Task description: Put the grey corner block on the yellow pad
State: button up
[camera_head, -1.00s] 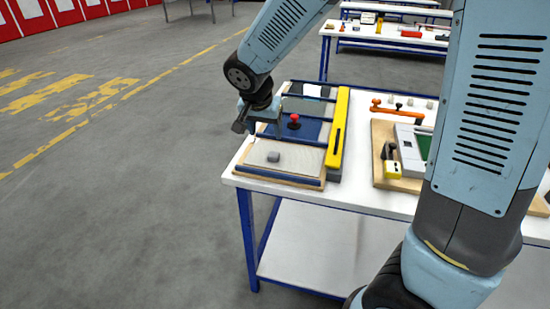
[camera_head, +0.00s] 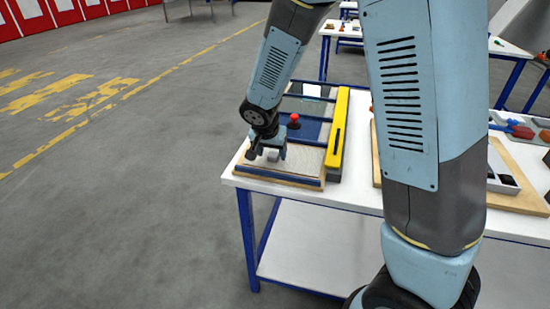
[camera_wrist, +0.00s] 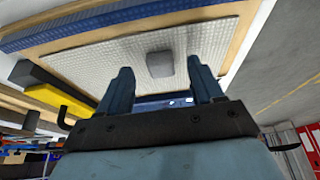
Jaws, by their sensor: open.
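The grey corner block (camera_wrist: 160,64) is a small rounded block lying on a pale textured mat (camera_wrist: 95,66). In the head view my gripper covers most or all of it. My gripper (camera_head: 266,156) is above the near left part of the mat, pointing down. In the wrist view my gripper (camera_wrist: 159,68) is open, its two blue fingers apart, with the block showing between and beyond their tips. I cannot tell the height left between them. No separate yellow pad is clear; a long yellow bar (camera_head: 338,130) runs along the fixture's right side.
The mat lies in a wooden-edged fixture with blue rails (camera_head: 285,179) on a white table (camera_head: 355,196). A red knob (camera_head: 294,118) stands on a blue panel behind my gripper. My arm hides much of the table's right side.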

jog(key=shift+x, duration=1)
jog(key=c, duration=1.2)
jog(key=shift+r, duration=0.1)
